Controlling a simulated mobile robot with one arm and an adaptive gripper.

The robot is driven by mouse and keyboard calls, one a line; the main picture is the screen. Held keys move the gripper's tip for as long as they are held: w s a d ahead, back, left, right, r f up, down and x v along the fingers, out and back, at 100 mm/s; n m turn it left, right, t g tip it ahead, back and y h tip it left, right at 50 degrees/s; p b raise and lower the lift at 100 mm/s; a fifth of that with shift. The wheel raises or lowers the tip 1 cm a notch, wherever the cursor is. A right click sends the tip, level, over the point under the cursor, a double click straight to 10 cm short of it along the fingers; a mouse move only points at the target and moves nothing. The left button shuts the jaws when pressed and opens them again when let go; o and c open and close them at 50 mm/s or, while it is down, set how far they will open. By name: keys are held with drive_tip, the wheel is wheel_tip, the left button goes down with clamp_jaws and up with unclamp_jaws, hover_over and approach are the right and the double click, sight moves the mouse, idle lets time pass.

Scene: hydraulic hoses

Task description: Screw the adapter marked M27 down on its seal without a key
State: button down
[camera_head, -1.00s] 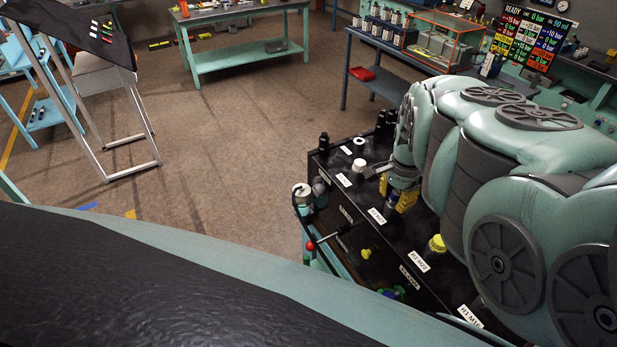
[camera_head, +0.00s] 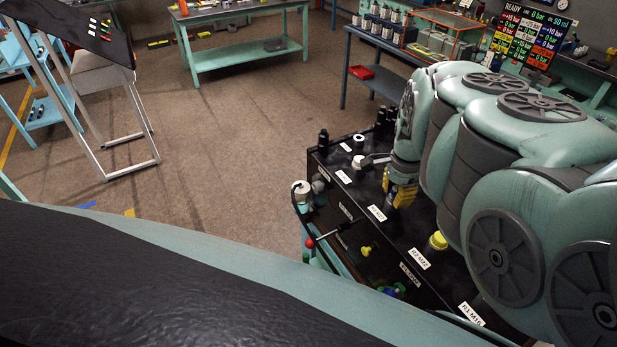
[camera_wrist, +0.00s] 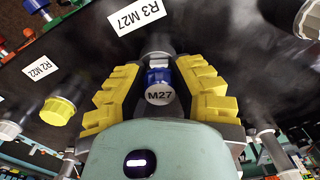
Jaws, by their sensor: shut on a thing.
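The adapter marked M27 (camera_wrist: 159,78), blue with a white tag, is between the two yellow jaws of my gripper (camera_wrist: 158,68) in the wrist view. The jaws are shut on it. Beyond it, a grey metal port (camera_wrist: 157,46) shows in line with it, beside the white label R3 M27 (camera_wrist: 136,17). The seal is hidden, and I cannot tell whether the adapter rests on it. In the head view, my gripper (camera_head: 399,195) points down at the black bench top (camera_head: 405,232) close to the same label (camera_head: 376,213); the adapter is hidden there.
A yellow-capped fitting (camera_head: 437,241) stands by the label R2 M22 (camera_head: 420,259). A white fitting (camera_head: 358,162) and a grey lever-like part (camera_head: 376,159) are behind my gripper. Black fittings (camera_head: 385,122) stand at the far edge. A red-knobbed handle (camera_head: 310,242) sticks out in front.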

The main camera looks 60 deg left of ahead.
sight(397, 189)
drive_tip(key=shift+a+f, duration=0.1)
drive_tip(key=shift+m, duration=0.8)
drive_tip(key=c, duration=0.8)
unclamp_jaws()
drive_tip(key=shift+r, duration=0.8)
wheel_tip(397, 189, up, 7)
drive_tip(key=shift+r, duration=0.1)
drive_tip(key=shift+a+r, duration=0.25)
drive_tip(key=shift+r, duration=0.8)
drive_tip(key=shift+s+d+r, duration=0.1)
drive_tip(key=shift+d+r, duration=0.15)
drive_tip(key=shift+r, duration=0.25)
